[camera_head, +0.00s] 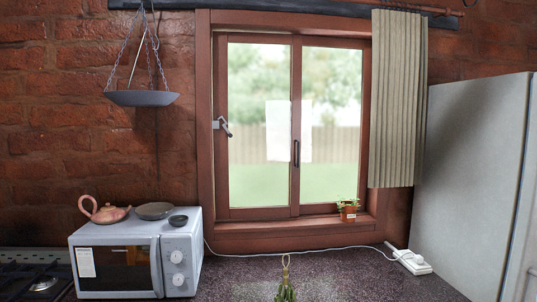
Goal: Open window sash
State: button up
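The window (204,130) has a reddish-brown wooden frame set in the brick wall and two glass panes side by side. The left sash (259,212) fills the left half, and its right stile meets the right pane (335,85) at the middle with no gap that I can see. A dark upright pull handle (296,153) is on the middle stile. A grey lever handle (223,126) is on the left edge of the sash. A pale sheet-like patch shows behind the glass near the middle. My gripper is not in view.
A pleated curtain (398,100) hangs at the window's right. A small potted plant (348,211) stands on the sill. A microwave (140,258), a fridge (470,160) and a power strip (409,262) flank the counter (330,275). A hanging scale pan (141,98) is left.

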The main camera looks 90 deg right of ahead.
aim_at(223, 210)
jog(key=u, duration=0.7)
jog(key=k, duration=2.15)
jog(key=z, duration=1)
